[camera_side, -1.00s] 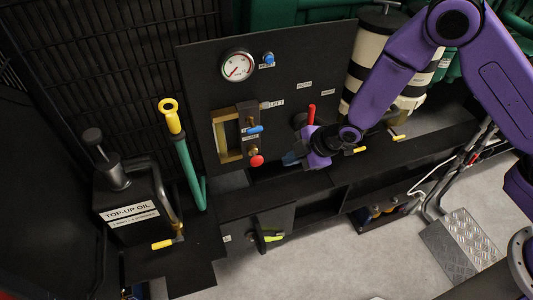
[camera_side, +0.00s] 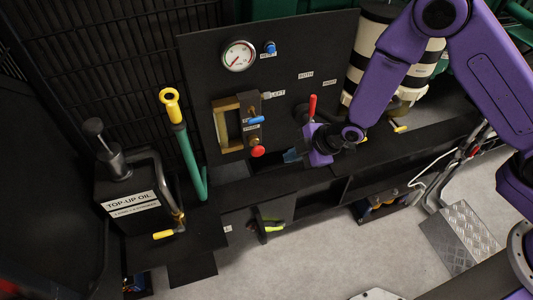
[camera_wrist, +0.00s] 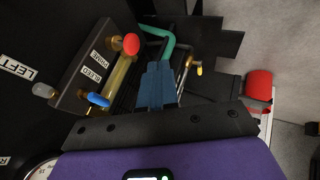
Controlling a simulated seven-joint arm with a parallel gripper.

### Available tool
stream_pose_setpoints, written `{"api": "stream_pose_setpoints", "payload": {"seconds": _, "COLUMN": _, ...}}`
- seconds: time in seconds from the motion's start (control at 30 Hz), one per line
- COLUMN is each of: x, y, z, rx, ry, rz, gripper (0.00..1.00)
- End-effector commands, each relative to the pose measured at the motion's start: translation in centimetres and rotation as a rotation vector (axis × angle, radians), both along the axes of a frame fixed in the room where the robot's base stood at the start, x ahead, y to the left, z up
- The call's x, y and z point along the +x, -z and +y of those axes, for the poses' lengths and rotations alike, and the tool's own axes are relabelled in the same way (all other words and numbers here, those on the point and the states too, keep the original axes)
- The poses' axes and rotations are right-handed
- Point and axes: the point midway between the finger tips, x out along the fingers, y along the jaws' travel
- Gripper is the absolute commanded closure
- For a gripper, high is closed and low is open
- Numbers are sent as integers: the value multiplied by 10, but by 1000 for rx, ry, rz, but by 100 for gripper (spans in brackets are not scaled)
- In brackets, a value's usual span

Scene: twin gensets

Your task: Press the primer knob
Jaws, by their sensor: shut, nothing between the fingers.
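The red round knob (camera_side: 258,151) sits low on the brass fitting of the black panel (camera_side: 298,55), near a small label. It also shows in the wrist view (camera_wrist: 131,44), beside the PRIME label (camera_wrist: 97,45). A blue handle (camera_side: 256,120) is above it on the same fitting; in the wrist view the blue handle (camera_wrist: 98,99) is beside the BLEED label (camera_wrist: 91,75). My gripper (camera_side: 290,156) is shut and empty, to the right of the red knob and apart from it. Its blue fingers (camera_wrist: 156,84) are together in the wrist view.
A red lever (camera_side: 312,105) stands on the panel just above my gripper. A gauge (camera_side: 239,56) is higher up. A yellow-topped green handle (camera_side: 181,137) and a top-up oil can (camera_side: 133,198) stand at left. A dark ledge runs below the panel.

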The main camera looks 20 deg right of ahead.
Motion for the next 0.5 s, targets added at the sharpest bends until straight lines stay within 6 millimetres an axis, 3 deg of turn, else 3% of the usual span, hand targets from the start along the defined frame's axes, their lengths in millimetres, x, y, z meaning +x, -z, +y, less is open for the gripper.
{"api": "stream_pose_setpoints", "payload": {"seconds": 0.5, "x": 33, "y": 61, "z": 33, "rx": -1, "ry": 0, "rz": 1, "gripper": 100}}
